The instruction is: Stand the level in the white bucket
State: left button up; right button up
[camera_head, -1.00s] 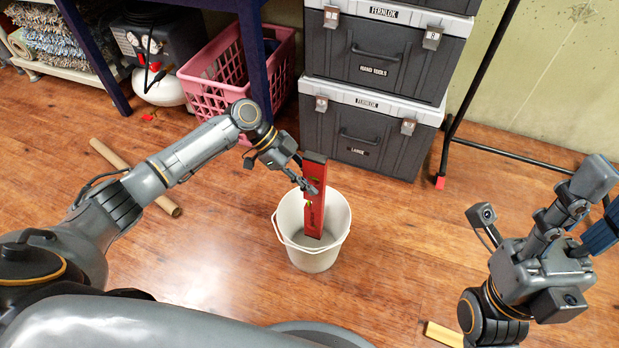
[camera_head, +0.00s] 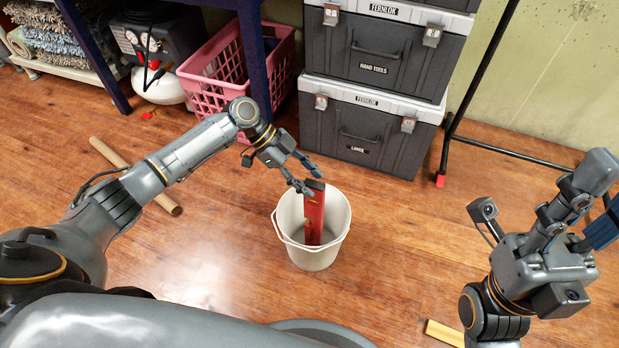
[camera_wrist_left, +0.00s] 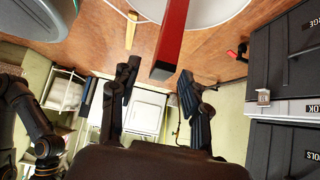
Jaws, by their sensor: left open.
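The red level (camera_head: 314,217) stands nearly upright in the white bucket (camera_head: 325,258), its lower end inside and its dark top end above the rim. In the left wrist view the level (camera_wrist_left: 173,35) runs from the bucket (camera_wrist_left: 200,10) toward the camera. My left gripper (camera_head: 311,181) is open just above the level's top, and its fingers (camera_wrist_left: 158,80) are spread apart with nothing between their tips. My right gripper (camera_head: 598,205) is at the right edge, away from the bucket; its fingers are partly cut off.
Stacked dark tool cases (camera_head: 365,135) stand behind the bucket. A pink basket (camera_head: 215,98) is under a blue-legged table at the back left. A cardboard tube (camera_head: 105,152) lies on the floor at left. A thin black stand leg is at right. Floor around the bucket is clear.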

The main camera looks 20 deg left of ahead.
pick_arm(q)
jog(key=v, duration=1.1)
jog(key=shift+a+r, duration=0.2)
jog(key=shift+r, duration=0.1)
jog(key=shift+w, duration=0.1)
